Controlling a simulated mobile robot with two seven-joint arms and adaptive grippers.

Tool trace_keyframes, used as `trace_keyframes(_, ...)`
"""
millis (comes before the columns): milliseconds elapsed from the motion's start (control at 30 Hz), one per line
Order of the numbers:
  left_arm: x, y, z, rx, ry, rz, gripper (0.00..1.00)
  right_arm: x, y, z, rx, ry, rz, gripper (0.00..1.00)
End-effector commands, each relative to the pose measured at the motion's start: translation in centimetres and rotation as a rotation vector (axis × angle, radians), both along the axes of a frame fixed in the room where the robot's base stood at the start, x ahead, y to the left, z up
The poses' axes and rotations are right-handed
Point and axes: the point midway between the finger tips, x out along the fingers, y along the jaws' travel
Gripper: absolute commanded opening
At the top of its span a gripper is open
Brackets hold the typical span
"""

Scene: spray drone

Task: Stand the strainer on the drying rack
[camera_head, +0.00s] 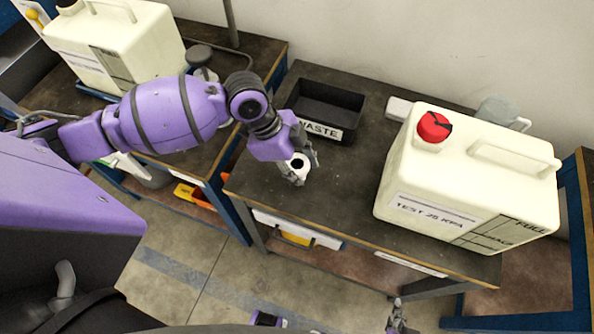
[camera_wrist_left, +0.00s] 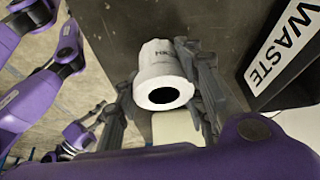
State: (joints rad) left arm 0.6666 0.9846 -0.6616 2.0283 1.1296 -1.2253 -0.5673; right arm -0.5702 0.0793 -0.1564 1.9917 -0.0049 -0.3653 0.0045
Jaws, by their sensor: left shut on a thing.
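My left gripper (camera_head: 299,168) is over the front left part of the dark bench top (camera_head: 330,205). It is shut on a white cylindrical piece (camera_head: 297,167) with a round black opening, possibly the strainer. In the left wrist view the piece (camera_wrist_left: 160,72) sits between the two fingers (camera_wrist_left: 160,100), with part of a dark label on its side. I cannot tell whether it touches the bench. My right gripper (camera_head: 397,318) shows only partly at the bottom edge, small and unclear. I cannot make out a drying rack.
A black bin marked WASTE (camera_head: 330,108) stands behind the left gripper. A large cream canister with a red cap (camera_head: 470,175) fills the bench's right side. Another canister (camera_head: 115,45) is on the left bench. The bench middle is clear.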

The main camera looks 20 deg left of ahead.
Motion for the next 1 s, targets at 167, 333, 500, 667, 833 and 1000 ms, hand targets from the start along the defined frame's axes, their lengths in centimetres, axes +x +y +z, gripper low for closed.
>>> trace_keyframes(167, -0.2, 0.2, -2.6, 0.003, 0.005, 0.003, 0.09, -0.2, 0.0, -0.3, -0.001, 0.004, 0.001, 0.0)
trace_keyframes(333, -0.1, 0.3, -2.5, 0.004, 0.002, 0.002, 0.09, 0.0, 0.0, -0.1, -0.001, 0.0, 0.001, 0.0)
trace_keyframes(500, -0.1, 0.3, -2.8, 0.004, 0.003, 0.002, 0.09, 0.0, 0.0, -0.1, 0.0, 0.0, 0.0, 0.0)
trace_keyframes(667, -0.1, 0.3, -2.7, 0.004, 0.002, 0.002, 0.57, 0.0, 0.0, 0.0, 0.0, -0.001, 0.0, 0.0)
trace_keyframes(833, -0.1, 0.3, -2.7, 0.004, 0.002, 0.002, 0.57, 0.0, 0.0, -0.1, 0.001, 0.0, -0.002, 0.0)
trace_keyframes(1000, -0.1, 0.3, -2.6, 0.003, 0.002, 0.002, 0.57, -0.1, 0.0, -0.1, 0.001, 0.001, -0.002, 0.0)
